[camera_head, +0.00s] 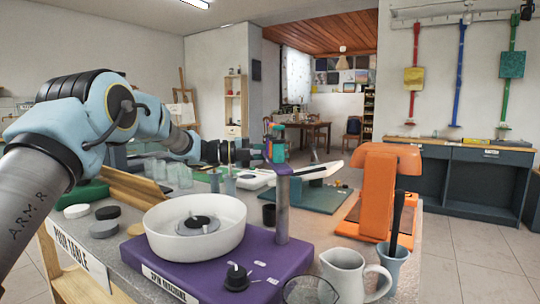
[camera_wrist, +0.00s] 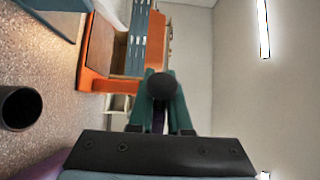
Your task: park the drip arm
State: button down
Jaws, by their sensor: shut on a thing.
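The purple spin machine (camera_head: 215,268) stands on the pour table, with a white round bowl (camera_head: 195,235) on its left part and a grey post (camera_head: 283,205) at its right. The drip arm (camera_head: 285,169) is a short purple piece at the post's top; its full reach is hard to make out. My gripper (camera_head: 276,150) is just above the post's top. In the wrist view its green fingers (camera_wrist: 161,95) are closed around a dark round knob (camera_wrist: 162,86), which seems to belong to the drip arm. Part of the knob's mounting is hidden behind the fingers.
An orange press (camera_head: 375,195) stands right of the post. A white pitcher (camera_head: 345,275), a glass bowl (camera_head: 310,291) and a blue-grey cup (camera_head: 390,265) crowd the near right. Clear cups (camera_head: 172,172) and round pucks (camera_head: 106,212) are at the left.

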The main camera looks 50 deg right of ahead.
jog(key=shift+s+d+f, duration=0.1)
jog(key=shift+s+d, duration=0.05)
dwell(0.3)
jog(key=c, duration=0.6)
grip_release()
jog(key=shift+c, duration=0.2)
jog(key=b+v, duration=0.1)
jog(key=v, duration=1)
